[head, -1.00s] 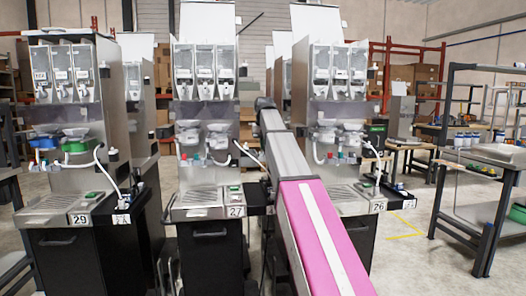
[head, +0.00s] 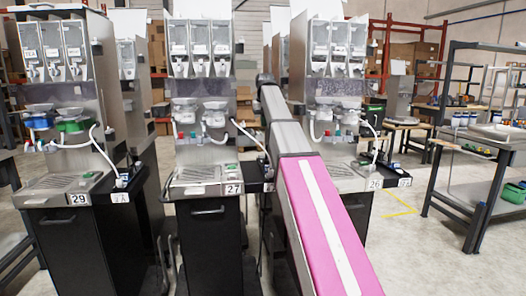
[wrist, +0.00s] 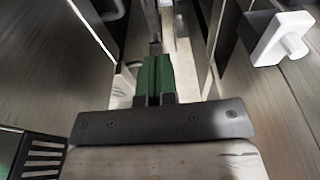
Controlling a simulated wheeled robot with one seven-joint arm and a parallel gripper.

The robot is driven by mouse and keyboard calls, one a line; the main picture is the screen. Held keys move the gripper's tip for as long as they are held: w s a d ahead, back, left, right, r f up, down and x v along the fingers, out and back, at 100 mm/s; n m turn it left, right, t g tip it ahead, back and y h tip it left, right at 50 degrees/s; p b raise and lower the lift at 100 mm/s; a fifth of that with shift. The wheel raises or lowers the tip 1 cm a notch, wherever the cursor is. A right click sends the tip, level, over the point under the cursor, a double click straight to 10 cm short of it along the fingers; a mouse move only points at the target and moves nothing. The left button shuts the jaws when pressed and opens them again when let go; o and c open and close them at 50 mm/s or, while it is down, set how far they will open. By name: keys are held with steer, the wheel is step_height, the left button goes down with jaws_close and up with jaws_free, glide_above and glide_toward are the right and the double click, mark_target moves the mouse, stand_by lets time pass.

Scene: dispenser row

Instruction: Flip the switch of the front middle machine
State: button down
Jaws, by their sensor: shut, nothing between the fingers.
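The front middle machine (head: 213,235), labelled 27, has a black cabinet, a steel drip tray and several clear hoppers. Its switch cannot be made out clearly in the head view. In the wrist view my gripper (wrist: 154,62) shows two green-padded fingers shut together with nothing between them. It points along a narrow space between grey metal surfaces. A white plate with a protruding knob (wrist: 280,38) is at the upper right, apart from the fingers; I cannot tell whether it is the switch. My gripper is hidden in the head view behind my pink and grey arm.
Machine 29 (head: 92,245) stands at left and machine 26 (head: 357,212) at right, partly behind my arm. A dark-framed workbench (head: 468,192) is at far right. Open floor lies between it and machine 26. A dark slotted part (wrist: 38,158) is at the wrist view's lower left.

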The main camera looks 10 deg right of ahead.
mark_target(262, 157)
steer(key=shift+f, duration=0.1)
steer(key=f, duration=0.4)
steer(key=w+f, duration=0.1)
steer(key=f, duration=0.3)
steer(key=w+f, duration=0.1)
steer(key=f, duration=0.3)
steer(key=shift+f, duration=0.8)
steer(key=shift+w+f, duration=0.1)
